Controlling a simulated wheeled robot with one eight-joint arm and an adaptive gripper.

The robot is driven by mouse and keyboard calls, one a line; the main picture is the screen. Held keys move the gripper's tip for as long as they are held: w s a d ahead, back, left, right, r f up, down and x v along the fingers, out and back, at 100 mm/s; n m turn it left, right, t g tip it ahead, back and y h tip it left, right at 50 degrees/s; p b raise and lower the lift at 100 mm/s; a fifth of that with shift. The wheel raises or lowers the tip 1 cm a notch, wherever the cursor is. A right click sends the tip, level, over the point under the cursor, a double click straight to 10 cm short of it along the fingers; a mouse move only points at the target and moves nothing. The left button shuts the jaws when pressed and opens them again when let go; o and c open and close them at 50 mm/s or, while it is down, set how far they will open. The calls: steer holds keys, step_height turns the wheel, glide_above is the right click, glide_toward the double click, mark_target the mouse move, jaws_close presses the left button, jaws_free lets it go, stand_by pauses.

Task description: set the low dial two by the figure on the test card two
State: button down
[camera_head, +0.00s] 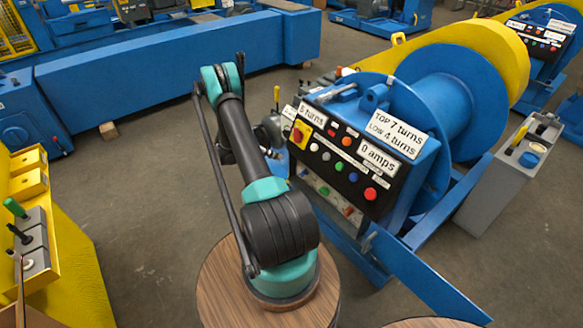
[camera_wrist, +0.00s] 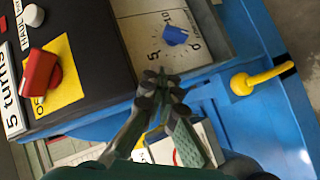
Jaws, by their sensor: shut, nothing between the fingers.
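In the wrist view a blue dial (camera_wrist: 175,36) sits on a pale panel marked 0, 5 and 10. I cannot tell exactly which mark its pointer faces. My gripper (camera_wrist: 163,76) is shut and empty, its tips just below the dial near the 5, apart from the dial. In the head view a white card (camera_head: 397,133) on the blue machine reads "TOP 7 turns, LOW 4 turns". My gripper is hard to make out there behind my arm. Which label marks this machine as two is not readable.
A red knob on a yellow plate (camera_wrist: 40,72) and a "5 turns" sign (camera_wrist: 11,90) lie left of my gripper in the wrist view. A yellow lever (camera_wrist: 262,77) sticks out at right. A "0 amps" sign (camera_head: 379,159) and several buttons sit on the black panel.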

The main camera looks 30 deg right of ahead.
mark_target(303, 173)
steer(key=shift+m+g, duration=0.4)
steer(key=x, duration=0.3)
steer(key=f+x, duration=0.1)
steer(key=x, duration=0.3)
steer(key=a+f+x, duration=0.1)
steer(key=x, duration=0.3)
steer(key=shift+d+f, duration=0.1)
steer(key=shift+d, duration=0.15)
